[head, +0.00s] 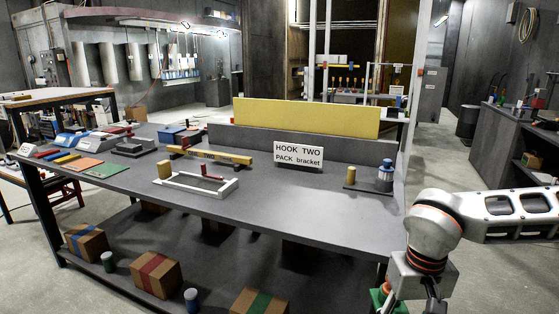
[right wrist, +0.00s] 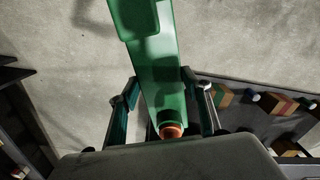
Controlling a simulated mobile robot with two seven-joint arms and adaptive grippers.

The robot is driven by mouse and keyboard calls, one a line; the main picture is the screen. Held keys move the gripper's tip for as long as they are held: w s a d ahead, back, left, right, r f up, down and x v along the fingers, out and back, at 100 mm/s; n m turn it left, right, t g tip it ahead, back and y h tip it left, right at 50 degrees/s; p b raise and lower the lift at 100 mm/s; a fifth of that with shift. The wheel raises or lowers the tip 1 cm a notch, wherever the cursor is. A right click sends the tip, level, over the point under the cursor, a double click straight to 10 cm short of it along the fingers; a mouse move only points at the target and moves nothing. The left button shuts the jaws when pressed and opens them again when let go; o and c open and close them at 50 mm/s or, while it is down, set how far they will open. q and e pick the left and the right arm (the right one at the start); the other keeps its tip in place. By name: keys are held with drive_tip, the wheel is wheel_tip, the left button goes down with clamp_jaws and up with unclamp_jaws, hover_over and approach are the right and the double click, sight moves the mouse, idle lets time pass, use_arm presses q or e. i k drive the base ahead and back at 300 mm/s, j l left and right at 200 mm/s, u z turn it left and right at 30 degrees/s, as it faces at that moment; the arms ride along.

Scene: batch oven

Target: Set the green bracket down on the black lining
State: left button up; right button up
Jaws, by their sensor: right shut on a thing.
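My right gripper (right wrist: 158,88) is shut on the green bracket (right wrist: 165,75) in the right wrist view. The bracket is a long green channel with a wider end at the top of the picture. An orange-brown round part (right wrist: 171,131) shows at its near end. Bare floor lies beneath the bracket. In the head view, my right arm comes in from the right beside the table, and a small piece of green (head: 379,298) shows low down next to it. I cannot make out the black lining in either view. My left gripper is not in view.
A grey table (head: 300,222) carries a white frame (head: 208,195), a yellow bar (head: 210,154), a sign (head: 298,154) reading "HOOK TWO PACK bracket" and a blue-grey container (head: 385,177). Boxes (head: 152,272) stand on the shelf below.

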sight(196, 183)
drive_tip(key=j, duration=0.55)
drive_tip(key=i+j, duration=0.15)
drive_tip(key=j, duration=0.35)
drive_tip(key=j+z, duration=0.15)
drive_tip(key=z, duration=0.3)
drive_tip(key=j+z, duration=0.15)
drive_tip(key=z, duration=5.3)
